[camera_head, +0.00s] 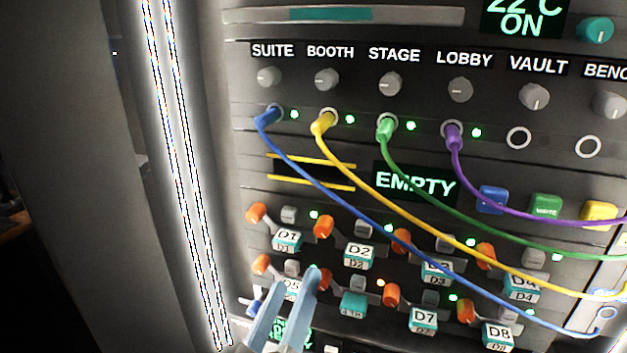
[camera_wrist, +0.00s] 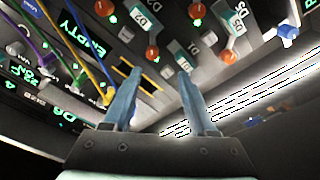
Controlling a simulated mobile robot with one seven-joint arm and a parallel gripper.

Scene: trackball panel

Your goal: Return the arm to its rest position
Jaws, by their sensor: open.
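My gripper (camera_head: 285,303) shows at the lower left of the panel in the head view, its two blue-grey fingers apart with nothing between them. It covers part of the area around the D5 label (camera_head: 291,289). In the wrist view my gripper (camera_wrist: 155,90) is also open and empty, with the panel beyond the fingertips. Whether the fingertips touch the panel cannot be told.
Blue (camera_head: 266,117), yellow (camera_head: 322,123), green (camera_head: 386,128) and purple (camera_head: 453,135) cables hang across the panel from their sockets. Orange knobs, such as one (camera_head: 257,213) by D1, stick out. A bright light strip (camera_head: 185,170) runs along the left; darker space lies beyond it.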

